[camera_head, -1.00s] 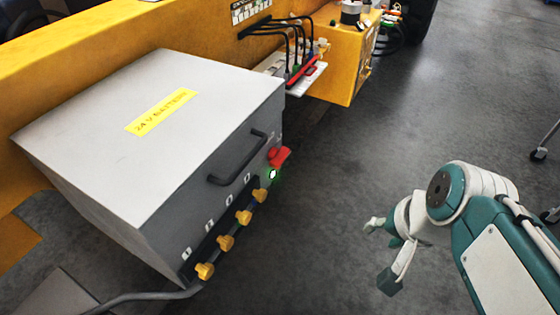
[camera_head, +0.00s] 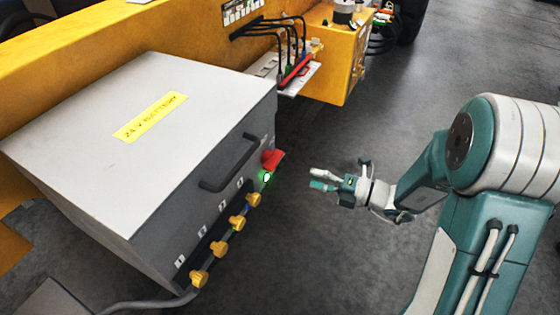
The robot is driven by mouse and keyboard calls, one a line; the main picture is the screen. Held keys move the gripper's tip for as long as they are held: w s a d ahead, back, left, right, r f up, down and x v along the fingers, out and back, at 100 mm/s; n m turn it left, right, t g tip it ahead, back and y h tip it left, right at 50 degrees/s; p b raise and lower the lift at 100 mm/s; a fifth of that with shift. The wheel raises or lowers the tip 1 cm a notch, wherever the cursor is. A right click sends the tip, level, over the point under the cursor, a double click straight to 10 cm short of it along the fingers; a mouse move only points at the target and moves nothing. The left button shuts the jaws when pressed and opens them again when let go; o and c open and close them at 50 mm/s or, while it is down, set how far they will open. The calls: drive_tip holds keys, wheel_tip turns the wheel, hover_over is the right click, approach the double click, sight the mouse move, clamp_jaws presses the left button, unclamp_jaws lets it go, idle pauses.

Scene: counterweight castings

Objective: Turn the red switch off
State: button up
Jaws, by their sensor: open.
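The red switch (camera_head: 273,159) is on the front face of a grey battery box (camera_head: 150,215), near its right end, just above a lit green lamp (camera_head: 266,178). My gripper (camera_head: 318,180) is in front of the box, to the right of the switch. Its fingers point left toward the box. They are apart and empty, and a gap shows between them and the switch.
A dark handle (camera_head: 232,165) sticks out from the box front, left of the switch. Several yellow knobs (camera_head: 237,222) line its lower edge. Behind stands a yellow machine body (camera_head: 335,65) with black cables (camera_head: 283,38). The grey floor (camera_head: 320,240) around my gripper is clear.

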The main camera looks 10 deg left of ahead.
sight(271, 160)
drive_tip(key=w+a+f+m+t, duration=0.1)
drive_tip(key=w+a+m, duration=0.1)
drive_tip(key=w+a, duration=0.3)
drive_tip(key=a, duration=0.4)
drive_tip(key=shift+a, duration=0.35)
drive_tip(key=shift+s, duration=0.1)
clamp_jaws()
